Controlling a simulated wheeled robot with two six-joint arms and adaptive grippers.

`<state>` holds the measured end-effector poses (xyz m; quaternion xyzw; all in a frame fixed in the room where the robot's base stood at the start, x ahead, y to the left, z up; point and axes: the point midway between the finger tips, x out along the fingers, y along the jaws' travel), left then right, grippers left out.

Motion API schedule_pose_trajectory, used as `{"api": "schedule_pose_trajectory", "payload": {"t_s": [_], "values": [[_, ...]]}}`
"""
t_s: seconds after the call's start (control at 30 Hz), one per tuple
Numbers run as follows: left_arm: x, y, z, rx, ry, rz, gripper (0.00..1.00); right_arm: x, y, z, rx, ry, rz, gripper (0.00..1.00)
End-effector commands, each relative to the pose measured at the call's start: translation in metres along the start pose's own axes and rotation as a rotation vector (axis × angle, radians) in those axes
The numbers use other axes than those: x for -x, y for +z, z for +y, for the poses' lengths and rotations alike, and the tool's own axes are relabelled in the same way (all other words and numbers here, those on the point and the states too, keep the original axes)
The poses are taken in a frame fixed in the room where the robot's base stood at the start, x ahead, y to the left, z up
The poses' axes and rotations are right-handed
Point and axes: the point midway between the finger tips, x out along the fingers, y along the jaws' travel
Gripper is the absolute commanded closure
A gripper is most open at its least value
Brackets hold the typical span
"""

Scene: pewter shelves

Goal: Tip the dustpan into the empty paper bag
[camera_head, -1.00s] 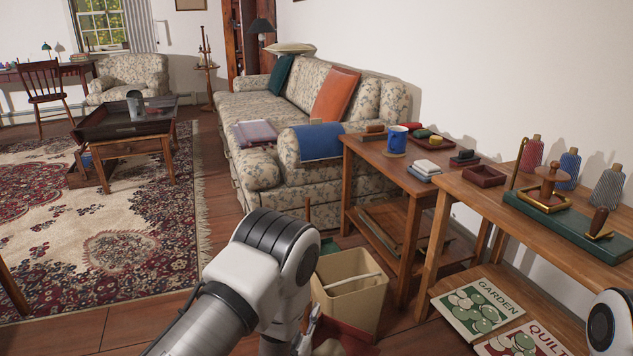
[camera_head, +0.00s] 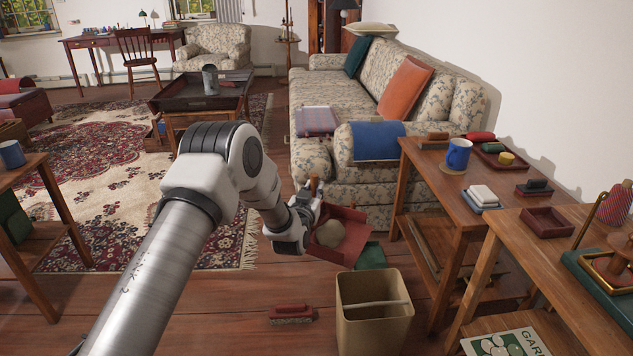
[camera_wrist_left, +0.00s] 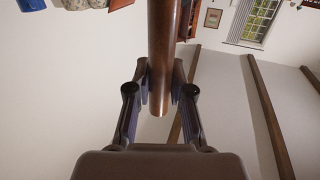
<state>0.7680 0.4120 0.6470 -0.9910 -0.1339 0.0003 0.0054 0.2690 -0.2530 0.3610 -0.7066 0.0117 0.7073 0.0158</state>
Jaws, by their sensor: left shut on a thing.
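The red dustpan (camera_head: 351,224) is in the middle of the head view, with a beige lump (camera_head: 330,233) in it. My left gripper (camera_head: 306,205) is shut on its brown wooden handle (camera_head: 314,186). The handle (camera_wrist_left: 162,50) also shows between the fingers of my left gripper (camera_wrist_left: 160,78) in the left wrist view. The paper bag (camera_head: 374,328) is tan and stands upright and open on the floor, nearer than the dustpan and to its right. A pale strip crosses its mouth; its bottom inside is hidden. My right gripper is not in view.
A red brush (camera_head: 291,313) lies on the floor left of the bag. A green object (camera_head: 371,256) is behind the bag. The wooden side table (camera_head: 425,190) and shelf table (camera_head: 520,245) stand to the right, the sofa (camera_head: 345,110) behind. Floor at centre left is free.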

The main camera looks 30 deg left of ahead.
Motion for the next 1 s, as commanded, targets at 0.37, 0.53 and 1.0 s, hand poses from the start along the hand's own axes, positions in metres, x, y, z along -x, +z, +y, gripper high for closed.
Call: {"api": "schedule_pose_trajectory", "payload": {"t_s": [0.37,0.53,1.0], "values": [[0.008,-0.002,0.039,-0.203,0.004,0.042,1.00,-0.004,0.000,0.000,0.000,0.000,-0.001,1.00],[0.012,-0.003,0.059,-0.313,0.004,0.065,1.00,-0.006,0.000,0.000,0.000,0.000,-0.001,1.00],[0.023,-0.008,0.114,-0.600,0.003,0.123,1.00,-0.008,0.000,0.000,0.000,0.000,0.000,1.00]]}}
